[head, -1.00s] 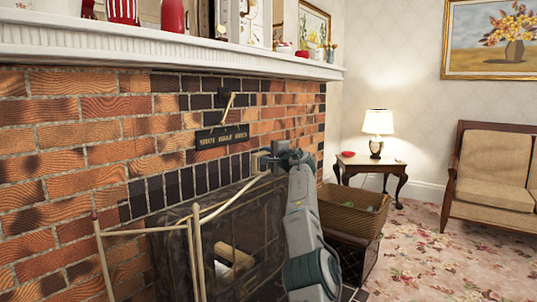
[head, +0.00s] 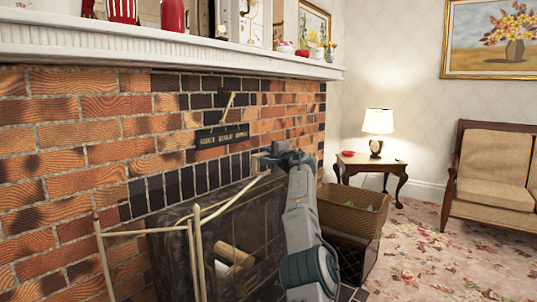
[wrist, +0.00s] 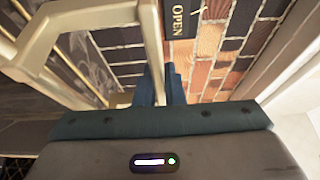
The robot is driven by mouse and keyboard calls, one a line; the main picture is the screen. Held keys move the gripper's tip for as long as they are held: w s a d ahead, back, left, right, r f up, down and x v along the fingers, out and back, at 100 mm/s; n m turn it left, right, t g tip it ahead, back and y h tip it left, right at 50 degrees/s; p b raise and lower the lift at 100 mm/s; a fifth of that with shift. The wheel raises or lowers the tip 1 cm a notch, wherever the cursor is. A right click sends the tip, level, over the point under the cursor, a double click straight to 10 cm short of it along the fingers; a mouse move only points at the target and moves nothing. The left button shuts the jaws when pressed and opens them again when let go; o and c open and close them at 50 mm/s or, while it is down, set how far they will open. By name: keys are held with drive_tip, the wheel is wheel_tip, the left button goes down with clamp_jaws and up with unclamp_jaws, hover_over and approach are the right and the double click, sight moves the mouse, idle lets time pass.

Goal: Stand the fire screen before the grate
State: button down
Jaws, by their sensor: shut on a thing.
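The fire screen (head: 190,250) has a pale brass folding frame and stands in front of the brick fireplace in the head view. Its left panel angles toward the wall and its top bar slopes up to the right, to my gripper (head: 268,158). In the wrist view my blue fingers (wrist: 165,88) are closed at a pale bar of the screen (wrist: 152,35). The dark fireplace opening shows behind the screen, with pale logs (head: 235,254) low inside. The grate itself cannot be made out clearly. My arm hides the screen's right side and lower part.
A white mantel (head: 180,45) with ornaments runs above. A small sign (head: 222,135) hangs on the bricks. A wicker basket (head: 352,215) on a dark box stands right of my arm.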

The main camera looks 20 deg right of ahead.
drive_tip(key=shift+s+a+f+b, duration=0.1)
drive_tip(key=shift+f+b, duration=0.2)
drive_tip(key=shift+f, duration=0.7)
idle(1.3)
idle(0.5)
drive_tip(key=c, duration=1.5)
unclamp_jaws()
drive_tip(key=shift+s, duration=0.1)
drive_tip(key=o, duration=0.4)
drive_tip(key=shift+f, duration=0.45)
drive_tip(key=shift+r, duration=0.15)
